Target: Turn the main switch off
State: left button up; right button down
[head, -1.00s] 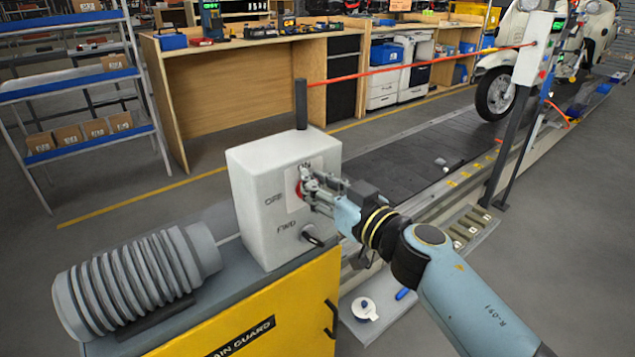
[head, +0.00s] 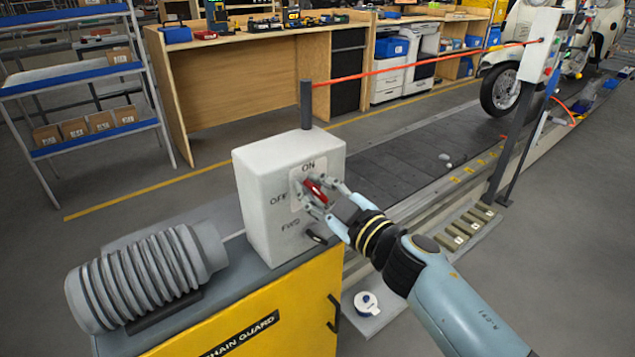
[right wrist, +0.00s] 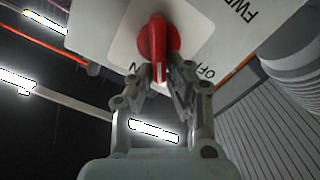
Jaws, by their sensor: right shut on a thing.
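The main switch is a red rotary knob (head: 316,190) on a white plate on the side of a light grey box (head: 262,220). ON is printed above it and OFF to its left in the head view. My right gripper (head: 318,193) is shut on the knob, one finger on each side. In the right wrist view the red knob (right wrist: 157,50) sits between the fingertips (right wrist: 160,78). Its white mark shows between the partly covered ON and OFF lettering; I cannot tell its exact setting. My left gripper is out of view.
A black FWD lever (head: 316,238) sits just below the knob. The box stands on a yellow chain guard cabinet (head: 290,305), beside a ribbed grey motor (head: 145,275). The dark slat conveyor (head: 400,165) runs behind. A white tape roll (head: 366,303) lies low beside the cabinet.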

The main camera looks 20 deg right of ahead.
jog(key=n, duration=0.3)
jog(key=f+n+b, duration=0.1)
jog(key=n, duration=0.3)
jog(key=a+f+n+b, duration=0.1)
jog(key=n, duration=0.2)
jog(key=shift+s+a+f+n, duration=0.1)
jog(key=shift+s+f+n, duration=0.1)
jog(key=shift+n, duration=0.2)
dwell(0.3)
jog(key=c, duration=1.3)
grip_release()
jog(key=shift+c, duration=0.2)
jog(key=v, duration=1.2)
